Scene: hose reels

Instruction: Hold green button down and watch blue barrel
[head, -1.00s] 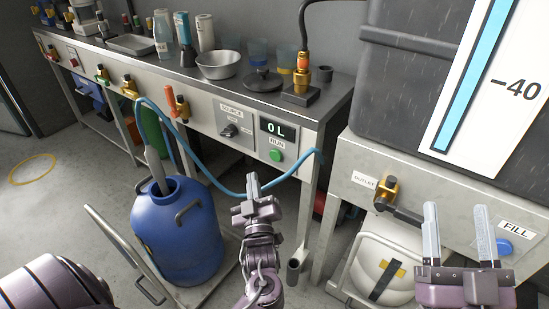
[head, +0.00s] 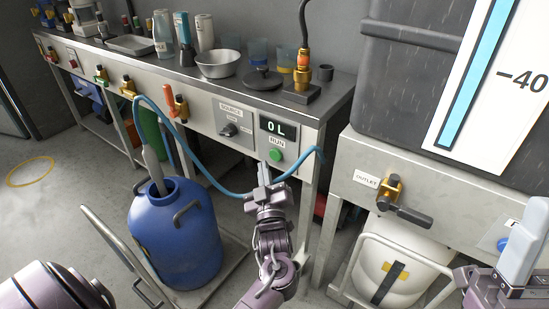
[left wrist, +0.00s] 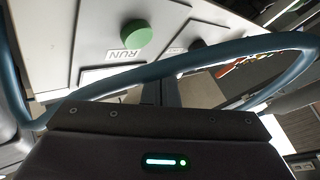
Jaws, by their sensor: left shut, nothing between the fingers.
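The green button (head: 276,155), labelled RUN, is on the bench front below a display (head: 279,128) reading 0 L. It shows unobstructed in the left wrist view (left wrist: 138,34). My left gripper (head: 264,174) is shut and empty, just below and left of the button, apart from it. The blue hose (head: 208,176) passes close by the gripper. The blue barrel (head: 176,240) stands upright on a low trolley, with a grey nozzle in its mouth. My right gripper (head: 522,240) is partly cut off at the right edge; its finger gap is unclear.
A SOURCE selector knob (head: 229,130) sits left of the button. An outlet valve (head: 392,190) and a white container (head: 398,262) are at right. Floor is clear at left.

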